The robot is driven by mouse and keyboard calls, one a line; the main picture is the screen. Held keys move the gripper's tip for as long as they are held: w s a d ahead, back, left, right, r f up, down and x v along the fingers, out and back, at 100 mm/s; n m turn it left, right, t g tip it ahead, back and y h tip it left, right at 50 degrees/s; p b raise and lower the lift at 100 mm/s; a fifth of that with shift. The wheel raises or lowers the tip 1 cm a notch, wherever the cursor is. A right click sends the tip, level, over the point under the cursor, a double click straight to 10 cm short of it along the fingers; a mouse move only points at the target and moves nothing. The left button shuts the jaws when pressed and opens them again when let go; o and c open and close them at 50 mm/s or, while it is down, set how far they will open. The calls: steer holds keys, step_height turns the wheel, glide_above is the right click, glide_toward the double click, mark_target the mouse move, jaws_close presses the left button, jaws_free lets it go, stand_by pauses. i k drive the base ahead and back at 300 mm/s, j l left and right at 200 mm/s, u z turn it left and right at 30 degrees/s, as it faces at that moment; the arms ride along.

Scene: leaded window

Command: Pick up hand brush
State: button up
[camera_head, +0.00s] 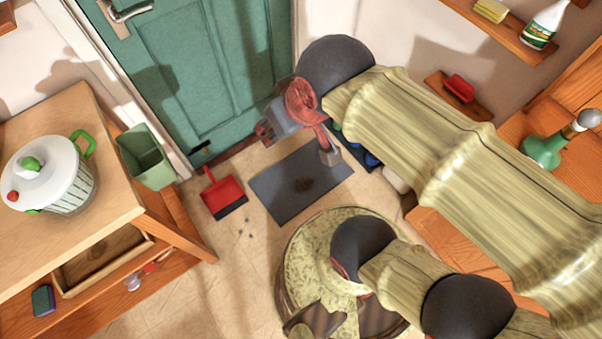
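A red hand tool (222,195) with a short handle and a dark lower edge lies on the floor by the green door. Its shape is like a dustpan or a wide hand brush; I cannot tell which. A small red object (459,88) sits on a little wall shelf at the right and could also be a brush. My gripper (297,145) is high over the dark doormat, to the right of the red floor tool. Its grey fingers look spread, with nothing seen between them. It touches neither red object.
The grey doormat (298,185) lies before the green door (208,60). A green bin (147,158) and a wooden table (65,240) with a white pot (62,190) stand left. Small dark specks (247,228) lie on the floor. Shoes by the mat are partly hidden.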

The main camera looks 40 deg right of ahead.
mark_target(460, 88)
steer(key=z, duration=2.4)
steer(key=i+j, duration=0.45)
steer(key=i, duration=0.15)
steer(key=i+j, duration=0.45)
steer(key=i, duration=0.15)
steer(key=l+z, duration=0.05)
